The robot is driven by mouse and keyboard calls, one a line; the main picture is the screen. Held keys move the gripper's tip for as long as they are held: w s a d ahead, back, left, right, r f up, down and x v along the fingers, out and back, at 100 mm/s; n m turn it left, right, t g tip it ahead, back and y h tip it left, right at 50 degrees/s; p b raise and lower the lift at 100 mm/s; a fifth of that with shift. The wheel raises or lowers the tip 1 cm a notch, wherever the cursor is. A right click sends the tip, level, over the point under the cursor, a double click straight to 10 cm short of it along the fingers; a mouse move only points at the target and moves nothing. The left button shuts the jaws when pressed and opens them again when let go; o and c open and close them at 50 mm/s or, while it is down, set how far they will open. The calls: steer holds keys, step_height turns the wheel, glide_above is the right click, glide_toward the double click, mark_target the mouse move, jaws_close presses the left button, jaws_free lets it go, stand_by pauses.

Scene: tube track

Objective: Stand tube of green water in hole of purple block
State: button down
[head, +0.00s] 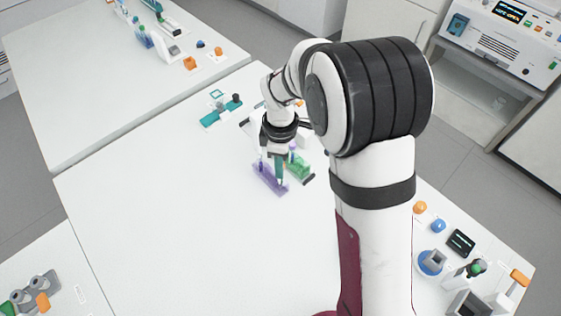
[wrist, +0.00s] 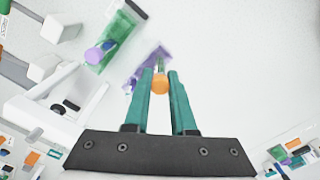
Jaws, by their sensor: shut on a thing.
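My gripper (head: 270,165) is over the purple block (head: 268,181) near the middle of the table. In the wrist view its teal fingers (wrist: 160,78) are shut on a tube with a round orange top (wrist: 160,84). The tube's body and its water are mostly hidden below the top. The purple block (wrist: 140,72) shows just beyond the fingertips; I cannot tell whether the tube's lower end is in its hole. A green block (head: 300,166) stands close to the right, with a purple-topped tube (wrist: 94,55) in it in the wrist view.
A teal piece with a dark knob (head: 220,110) lies farther back. An orange ball (head: 420,207), a blue ball (head: 438,226) and a dark panel (head: 461,242) sit at the right. The table left of the purple block is clear.

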steer(key=shift+f, duration=0.4)
steer(key=shift+f, duration=0.2)
steer(key=shift+f, duration=0.35)
steer(key=shift+f, duration=0.3)
stand_by(0.3)
steer(key=c, duration=0.7)
jaws_free()
steer(key=shift+o, duration=0.2)
